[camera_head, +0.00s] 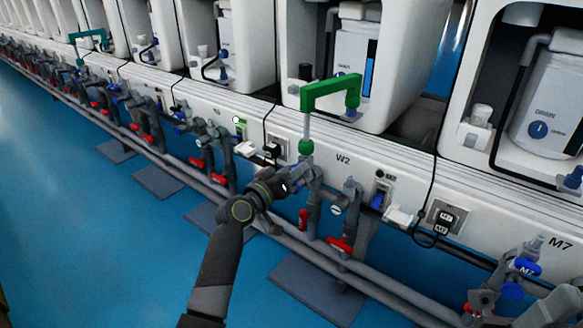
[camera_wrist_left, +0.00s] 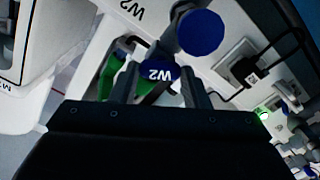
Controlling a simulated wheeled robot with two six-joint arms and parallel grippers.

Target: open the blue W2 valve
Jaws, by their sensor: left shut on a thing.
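The blue W2 valve handle (camera_wrist_left: 158,72) shows in the wrist view as a dark blue disc with a white W2 label that looks upside down. It sits between the two fingers of my left gripper (camera_wrist_left: 162,88), which is shut on it. In the head view my left gripper (camera_head: 297,178) reaches the pipework just below the W2 label on the white panel. My right gripper is in neither view.
A green pipe (camera_head: 331,88) rises just above my left gripper. A larger blue round cap (camera_wrist_left: 200,32) is close to the fingers. Red-handled valves (camera_head: 340,245) and grey pipes (camera_head: 375,285) run along the panel. The blue floor (camera_head: 110,215) at left is clear.

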